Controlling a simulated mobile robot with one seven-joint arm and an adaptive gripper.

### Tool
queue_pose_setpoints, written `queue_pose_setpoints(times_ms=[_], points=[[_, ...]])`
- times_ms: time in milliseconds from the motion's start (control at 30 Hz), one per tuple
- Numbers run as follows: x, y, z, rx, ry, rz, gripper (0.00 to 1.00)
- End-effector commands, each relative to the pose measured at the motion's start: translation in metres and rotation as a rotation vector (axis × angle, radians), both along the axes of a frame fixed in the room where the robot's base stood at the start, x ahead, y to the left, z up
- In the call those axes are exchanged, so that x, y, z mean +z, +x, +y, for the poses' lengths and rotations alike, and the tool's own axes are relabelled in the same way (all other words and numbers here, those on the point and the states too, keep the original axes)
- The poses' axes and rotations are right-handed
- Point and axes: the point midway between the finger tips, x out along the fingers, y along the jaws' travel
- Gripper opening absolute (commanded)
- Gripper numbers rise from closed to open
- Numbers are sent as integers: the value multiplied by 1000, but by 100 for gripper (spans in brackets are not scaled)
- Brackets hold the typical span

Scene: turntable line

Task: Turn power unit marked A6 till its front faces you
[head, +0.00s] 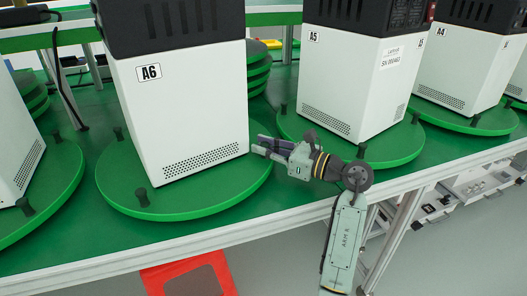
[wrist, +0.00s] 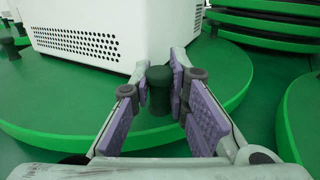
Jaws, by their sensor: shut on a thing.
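The power unit A6 (head: 190,115) is a white box with a black top, standing on a round green turntable (head: 210,206). Its label A6 is at the upper left of the face towards me, with a vent grille low on that face. My gripper (head: 262,147) is at the right rim of this turntable, beside the unit's lower right corner. In the wrist view, its purple-padded fingers are shut on a dark peg (wrist: 159,88) standing on the turntable (wrist: 240,75). The unit's white wall (wrist: 100,30) rises just behind the peg.
Unit A5 (head: 345,85) stands on its own turntable (head: 400,155) to the right, with A4 (head: 458,70) beyond. Another unit (head: 15,140) is at the left edge. Stacked green discs (head: 257,70) are behind A6. A red-framed mat (head: 190,277) lies below the table's front edge.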

Motion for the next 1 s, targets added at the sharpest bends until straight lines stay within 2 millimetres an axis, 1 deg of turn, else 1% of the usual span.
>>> queue_pose_setpoints(times_ms=[33, 67, 367, 633, 733, 867, 1000], points=[[0, 0, -1, -4, 0, 1, 0], [0, 0, -1, -4, 0, 1, 16], [0, 0, -1, -2, 1, 1, 36], [0, 0, -1, -2, 0, 0, 36], [0, -2, -5, -3, 0, 0, 36], [0, -11, -20, -6, 1, -1, 36], [0, -26, -46, -7, 0, 0, 36]])
